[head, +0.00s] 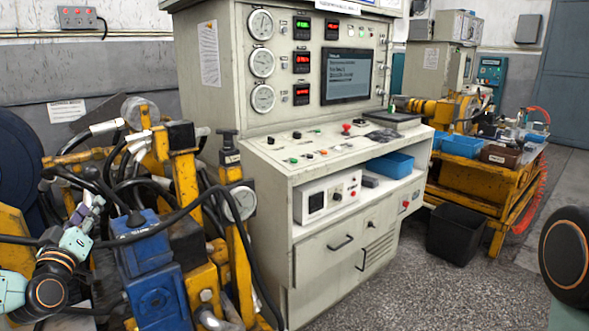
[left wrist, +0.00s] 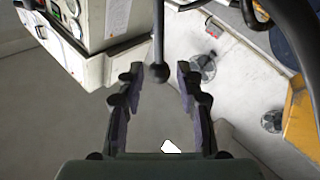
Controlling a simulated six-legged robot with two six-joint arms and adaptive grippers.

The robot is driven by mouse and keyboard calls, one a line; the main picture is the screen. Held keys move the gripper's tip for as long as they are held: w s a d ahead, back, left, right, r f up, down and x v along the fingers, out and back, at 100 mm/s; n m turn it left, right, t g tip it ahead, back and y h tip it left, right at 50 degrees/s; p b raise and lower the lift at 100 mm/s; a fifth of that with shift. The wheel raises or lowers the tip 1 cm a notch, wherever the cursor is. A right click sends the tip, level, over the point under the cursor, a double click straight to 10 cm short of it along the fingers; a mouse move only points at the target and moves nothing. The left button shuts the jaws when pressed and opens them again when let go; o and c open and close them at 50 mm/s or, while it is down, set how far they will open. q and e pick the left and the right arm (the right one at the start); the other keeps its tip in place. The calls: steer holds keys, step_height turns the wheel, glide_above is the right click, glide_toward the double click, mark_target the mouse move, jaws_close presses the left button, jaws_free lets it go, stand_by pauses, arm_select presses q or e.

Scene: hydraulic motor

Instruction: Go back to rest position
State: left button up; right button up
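My left gripper (head: 88,212) is at the lower left of the head view, in front of the yellow and blue hydraulic motor rig (head: 150,250). In the left wrist view its two dark fingers (left wrist: 158,88) stand apart, with a clear gap and nothing held. A dark lever with a round knob (left wrist: 158,72) shows between the fingertips, and I see space on both sides of it. I cannot tell how far it is from the fingers. My right gripper is out of view; only a dark round joint of my right arm (head: 567,250) shows at the right edge.
A beige control console (head: 345,255) with gauges and a screen stands in the middle. Black hoses cross the rig near my left arm. A yellow cart (head: 510,195) and a black bin (head: 457,233) stand at the right. The speckled floor (head: 450,295) in front is clear.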

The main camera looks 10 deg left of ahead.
arm_select(q)
steer(key=s+d+f+m+g+h, duration=0.1)
steer(key=s+d+f+g+h, duration=0.3)
steer(key=d+f, duration=0.7)
steer(key=s+d+f+m+g+h, duration=0.1)
steer(key=s+d+f+g+h, duration=0.3)
steer(key=d+f, duration=0.7)
steer(key=s+d+f+m+g, duration=0.2)
steer(key=s+d+f+g, duration=0.2)
steer(key=s, duration=0.5)
steer(key=s+d+f+m+g, duration=0.2)
steer(key=s+d+f+g, duration=0.1)
steer(key=s, duration=0.7)
steer(key=s+d+f+m+g, duration=0.1)
steer(key=s+d+f+g, duration=0.3)
steer(key=s, duration=0.5)
steer(key=shift+s+d+f+m+g+y, duration=0.3)
steer(key=shift+d+m+y, duration=0.1)
steer(key=shift+d, duration=0.4)
steer(key=shift+a, duration=0.1)
